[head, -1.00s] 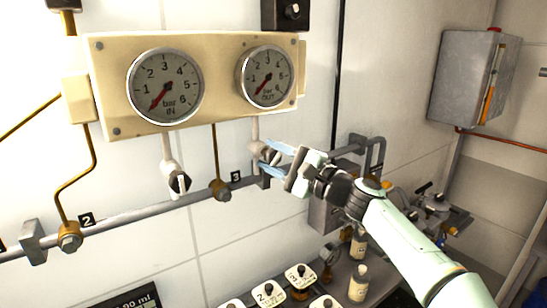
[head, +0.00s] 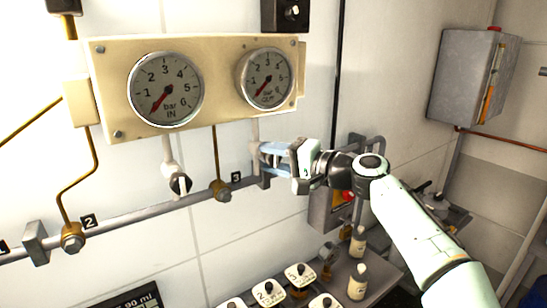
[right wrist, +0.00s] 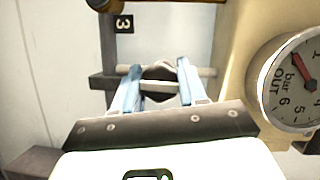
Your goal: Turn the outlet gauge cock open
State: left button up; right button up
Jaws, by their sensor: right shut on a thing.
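The outlet gauge cock hangs on a pale stem under the OUT gauge (head: 266,78). In the head view my right gripper (head: 265,157) covers most of the cock. In the right wrist view the dark and pale body of the outlet gauge cock (right wrist: 160,72) sits between the two blue fingers of my right gripper (right wrist: 157,78), which are shut on it. The handle's exact angle is hard to tell. The OUT needle points low left, near zero. My left gripper is not in view.
The inlet gauge cock (head: 179,184) hangs under the IN gauge (head: 166,88) to the left. A grey pipe (head: 140,212) runs along the wall below. A grey wall box (head: 474,75) is at right. Bottles (head: 358,282) and numbered white-topped items (head: 300,275) stand below.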

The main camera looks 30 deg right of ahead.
jog(key=shift+d+r, duration=0.1)
dwell(0.3)
jog(key=o, duration=1)
jog(key=shift+w, duration=0.1)
jog(key=shift+s+d, duration=0.25)
jog(key=shift+s, duration=0.25)
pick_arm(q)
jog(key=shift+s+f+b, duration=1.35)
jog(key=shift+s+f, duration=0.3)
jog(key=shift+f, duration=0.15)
pick_arm(e)
jog(key=shift+v, duration=6.15)
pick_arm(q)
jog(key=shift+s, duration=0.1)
